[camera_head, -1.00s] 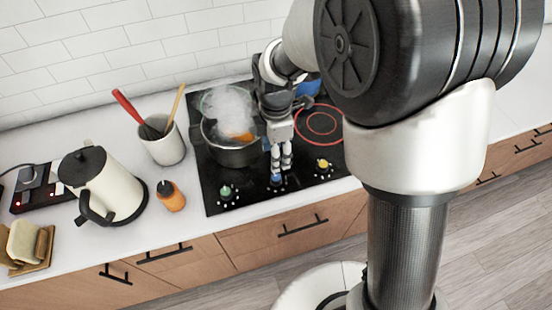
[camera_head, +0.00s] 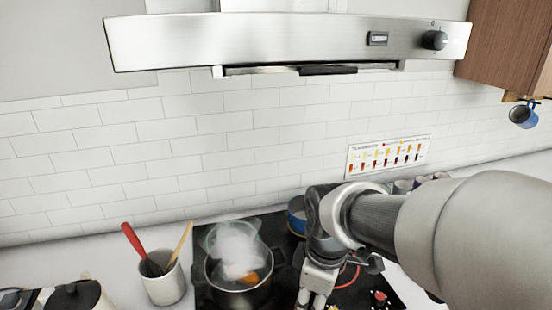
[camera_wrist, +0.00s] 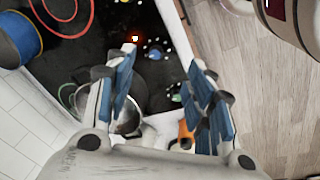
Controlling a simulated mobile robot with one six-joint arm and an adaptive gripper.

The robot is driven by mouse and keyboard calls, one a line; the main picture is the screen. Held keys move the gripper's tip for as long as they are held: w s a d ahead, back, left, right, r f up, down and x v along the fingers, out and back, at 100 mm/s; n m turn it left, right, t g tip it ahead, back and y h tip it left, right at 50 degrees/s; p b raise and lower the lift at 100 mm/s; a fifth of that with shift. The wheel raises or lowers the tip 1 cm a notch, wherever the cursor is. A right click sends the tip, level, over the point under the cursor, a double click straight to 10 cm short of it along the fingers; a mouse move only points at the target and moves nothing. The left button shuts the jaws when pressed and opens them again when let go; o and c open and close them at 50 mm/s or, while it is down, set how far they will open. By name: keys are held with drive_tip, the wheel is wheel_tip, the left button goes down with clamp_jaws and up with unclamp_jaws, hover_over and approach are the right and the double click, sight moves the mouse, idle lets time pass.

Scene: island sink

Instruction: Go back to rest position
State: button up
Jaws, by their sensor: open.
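My gripper (camera_head: 315,300) is at the bottom of the head view, over the black cooktop, to the right of the steaming pot (camera_head: 242,297). In the wrist view my gripper (camera_wrist: 163,68) shows its two blue-padded fingers spread apart, with nothing held between them. The cooktop (camera_wrist: 112,22) lies below and beyond the fingers. The pot has something orange in it, partly veiled by steam. My arm comes in from the right of the head view and hides part of the cooktop.
A utensil cup (camera_head: 163,284) and kettle (camera_head: 78,297) stand left of the cooktop. A blue pot (camera_head: 296,214) sits behind my gripper. A range hood (camera_head: 290,42) spans above, and a blue mug (camera_head: 523,115) hangs at right. Wood floor (camera_wrist: 240,70) shows in the wrist view.

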drive_tip(key=s+d+r+m+t, duration=0.1)
drive_tip(key=s+d+r+m, duration=0.1)
drive_tip(key=s+m, duration=0.4)
drive_tip(key=s+d+r+m+t, duration=0.1)
drive_tip(key=s+d+r+m, duration=0.2)
drive_tip(key=s+m, duration=0.4)
drive_tip(key=shift+s+d+t+b, duration=0.4)
drive_tip(key=shift+s+d, duration=0.1)
drive_tip(key=shift+d, duration=0.3)
idle(0.8)
